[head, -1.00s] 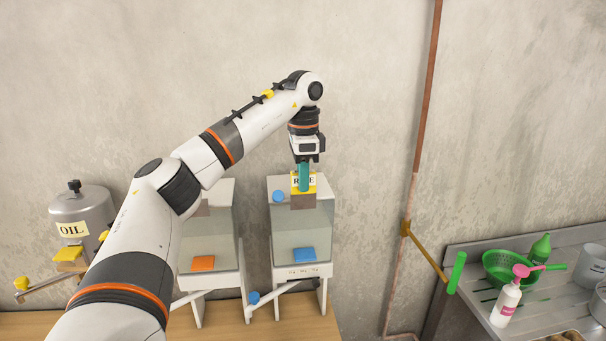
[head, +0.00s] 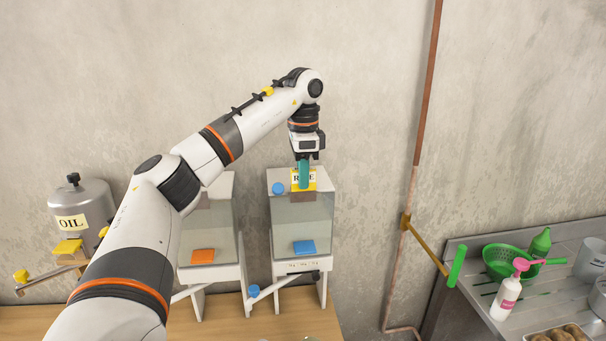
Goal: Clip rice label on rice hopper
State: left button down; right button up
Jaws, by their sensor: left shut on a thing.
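The rice label (head: 311,181) is a yellow-edged card with dark letters, partly covered by a teal piece (head: 304,172) at my gripper. My left gripper (head: 304,163) points down and is shut on the label at the upper front of the right hopper. The rice hopper (head: 316,222) appears to be this clear-fronted white bin, with a blue knob and a blue tab. A brown patch (head: 302,196) shows just below the label. The label overlaps the hopper's top front edge; I cannot tell whether it is seated there. My right gripper is not in view.
A second hopper (head: 222,233) with an orange tab stands to the left, partly behind my arm. A grey OIL tank (head: 95,206) is at far left. A steel counter (head: 478,287) at right holds a green colander (head: 499,262) and a pump bottle (head: 507,297).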

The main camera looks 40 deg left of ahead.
pick_arm(q)
jog(key=shift+f, duration=0.4)
jog(key=c, duration=1.2)
grip_release()
jog(key=shift+r+p, duration=1.05)
jog(key=shift+r, duration=0.25)
jog(key=shift+r+p, duration=0.75)
jog(key=shift+r, duration=1.45)
